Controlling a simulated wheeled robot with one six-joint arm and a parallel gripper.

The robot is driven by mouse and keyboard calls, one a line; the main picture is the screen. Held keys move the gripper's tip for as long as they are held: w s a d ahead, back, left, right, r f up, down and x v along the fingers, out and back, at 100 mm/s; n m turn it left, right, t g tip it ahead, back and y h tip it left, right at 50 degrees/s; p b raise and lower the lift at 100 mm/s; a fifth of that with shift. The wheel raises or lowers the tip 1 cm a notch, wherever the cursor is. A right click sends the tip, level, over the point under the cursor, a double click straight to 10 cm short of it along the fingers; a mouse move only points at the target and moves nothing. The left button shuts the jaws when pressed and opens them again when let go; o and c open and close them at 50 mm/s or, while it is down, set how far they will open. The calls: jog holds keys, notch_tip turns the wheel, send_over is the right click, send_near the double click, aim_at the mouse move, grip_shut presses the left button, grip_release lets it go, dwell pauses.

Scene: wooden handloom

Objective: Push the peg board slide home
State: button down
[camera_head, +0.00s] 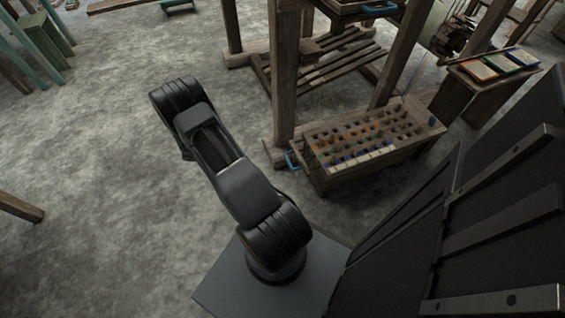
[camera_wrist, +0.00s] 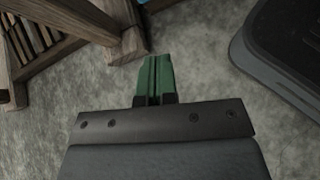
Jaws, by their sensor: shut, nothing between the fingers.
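The peg board (camera_head: 372,137) sits on a low wooden stand beside the loom in the head view. Its top has rows of dark holes and pegs, with orange, blue and pale ones among them. A blue handle (camera_head: 292,160) sticks out at its left end, near a loom post. I cannot tell how far the slide is out. My gripper shows in the wrist view with its green fingers (camera_wrist: 153,62) shut together and empty above bare floor. In the head view my arm is left of the board, and its fingers are hidden.
The wooden loom frame (camera_head: 285,75) rises behind and left of the board. A side table (camera_head: 480,92) with coloured trays stands at the right. Wooden beams (camera_wrist: 75,20) fill the upper left of the wrist view. The grey floor (camera_head: 90,200) at left is mostly clear.

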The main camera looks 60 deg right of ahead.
jog(key=s+d+f+n+h, duration=0.1)
jog(key=s+d+f+n, duration=0.2)
jog(key=f, duration=0.6)
jog(key=shift+s+d+g+h+p, duration=0.2)
jog(key=shift+s+g+h+p, duration=0.1)
jog(key=shift+s+h, duration=0.15)
jog(key=shift+f, duration=0.1)
jog(key=r+b+x, duration=0.1)
jog(key=b+x, duration=0.2)
jog(key=x, duration=1)
jog(key=shift+s+d+f, duration=0.25)
jog(key=shift+s+d, duration=0.15)
jog(key=shift+d, duration=0.1)
